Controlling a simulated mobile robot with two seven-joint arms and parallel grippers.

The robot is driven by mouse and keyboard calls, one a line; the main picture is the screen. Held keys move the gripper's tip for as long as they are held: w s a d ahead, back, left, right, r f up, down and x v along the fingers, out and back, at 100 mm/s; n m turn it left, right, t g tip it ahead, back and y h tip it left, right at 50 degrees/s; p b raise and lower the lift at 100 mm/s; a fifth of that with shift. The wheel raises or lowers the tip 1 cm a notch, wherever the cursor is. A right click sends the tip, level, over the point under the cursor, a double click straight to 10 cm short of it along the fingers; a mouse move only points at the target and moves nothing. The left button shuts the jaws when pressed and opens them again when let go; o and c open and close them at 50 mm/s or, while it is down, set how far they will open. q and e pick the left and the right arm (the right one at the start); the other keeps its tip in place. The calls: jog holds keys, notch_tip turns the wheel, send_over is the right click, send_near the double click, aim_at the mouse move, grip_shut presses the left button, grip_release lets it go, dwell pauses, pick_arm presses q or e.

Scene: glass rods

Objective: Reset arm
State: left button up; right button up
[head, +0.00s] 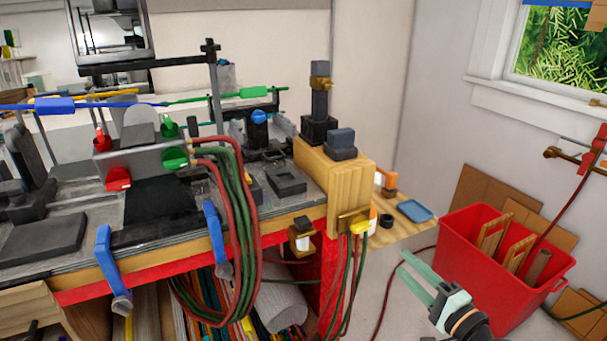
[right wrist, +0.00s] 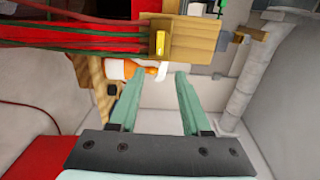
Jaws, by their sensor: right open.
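My right gripper (head: 404,264) is at the lower right of the head view, beside the workbench (head: 190,245) and in front of the red bin. In the right wrist view its two pale green fingers (right wrist: 159,75) stand apart with nothing between them. The rods lie across the bench's holders: a blue one (head: 55,105), a green one (head: 253,92) and a yellow one behind. My left gripper is not in view.
A red bin (head: 480,280) with wooden frames stands at the right. A yellow wooden block (head: 345,185) is at the bench's right end. Red and green hoses (head: 245,200) hang over the front edge. A blue tray (head: 414,210) sits on a small wooden shelf.

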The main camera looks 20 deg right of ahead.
jog(key=s+a+f+n+g+p, duration=0.1)
jog(key=s+a+f+n+g, duration=0.2)
jog(key=a+f+n, duration=0.3)
jog(key=s+a+f+n+g+p, duration=0.1)
jog(key=s+a+f+n+g, duration=0.2)
jog(key=s+a+f+n, duration=0.3)
jog(key=s+a+f+n+g+y+p, duration=0.1)
jog(key=s+a+f+n+g+p, duration=0.1)
jog(key=s+a+f+n, duration=0.2)
jog(key=a+f+n, duration=0.3)
jog(key=a+f, duration=0.1)
jog(key=f, duration=0.3)
jog(key=shift+s+f+g, duration=0.4)
